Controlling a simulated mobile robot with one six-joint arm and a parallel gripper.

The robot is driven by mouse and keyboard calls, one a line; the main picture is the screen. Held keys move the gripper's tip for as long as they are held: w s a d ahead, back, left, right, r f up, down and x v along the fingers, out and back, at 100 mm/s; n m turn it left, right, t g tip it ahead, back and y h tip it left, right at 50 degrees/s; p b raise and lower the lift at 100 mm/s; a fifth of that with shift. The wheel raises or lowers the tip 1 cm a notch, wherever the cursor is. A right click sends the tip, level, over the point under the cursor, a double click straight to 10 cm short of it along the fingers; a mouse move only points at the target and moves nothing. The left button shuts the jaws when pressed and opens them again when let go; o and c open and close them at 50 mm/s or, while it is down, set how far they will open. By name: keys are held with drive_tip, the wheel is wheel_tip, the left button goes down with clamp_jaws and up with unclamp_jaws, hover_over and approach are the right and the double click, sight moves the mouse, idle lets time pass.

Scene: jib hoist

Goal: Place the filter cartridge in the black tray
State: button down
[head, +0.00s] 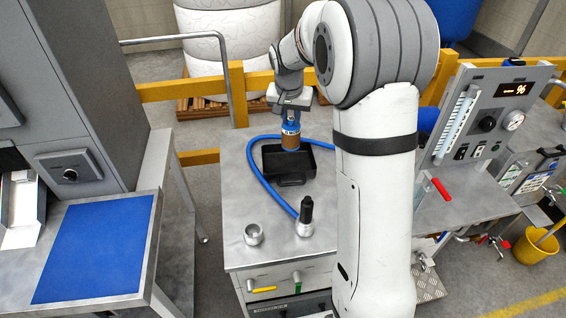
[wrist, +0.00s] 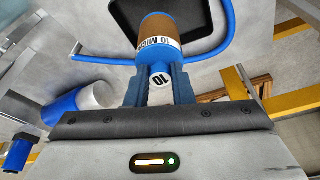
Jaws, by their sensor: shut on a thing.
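The filter cartridge (head: 291,136) is brown with blue ends. It also shows in the wrist view (wrist: 158,36), with a white label band and a "10" mark. My gripper (wrist: 159,80) is shut on its near blue end. In the head view my gripper (head: 290,117) points down and holds the cartridge upright over the black tray (head: 270,163). The tray lies on the grey metal bench top and looks empty where I see it. Its far side is partly behind the cartridge. I cannot tell whether the cartridge touches the tray floor.
A blue hose (head: 255,178) loops around the tray. A small metal cup (head: 254,234) and a black-handled metal tool (head: 305,216) stand nearer the bench front. A control panel (head: 486,118) is at right, and a blue mat (head: 96,247) lies on the left table.

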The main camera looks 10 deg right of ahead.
sight(289, 146)
drive_tip(key=shift+w+f, duration=0.2)
drive_tip(key=shift+f, duration=0.25)
wheel_tip(289, 146, down, 9)
drive_tip(key=shift+s+a+f+p, duration=0.1)
drive_tip(key=shift+a+p, duration=0.05)
drive_tip(key=shift+p, duration=0.85)
drive_tip(key=shift+f, duration=0.15)
drive_tip(key=shift+f, duration=0.2)
drive_tip(key=c, duration=1.3)
unclamp_jaws()
drive_tip(key=shift+o, duration=0.2)
drive_tip(key=shift+r, duration=0.1)
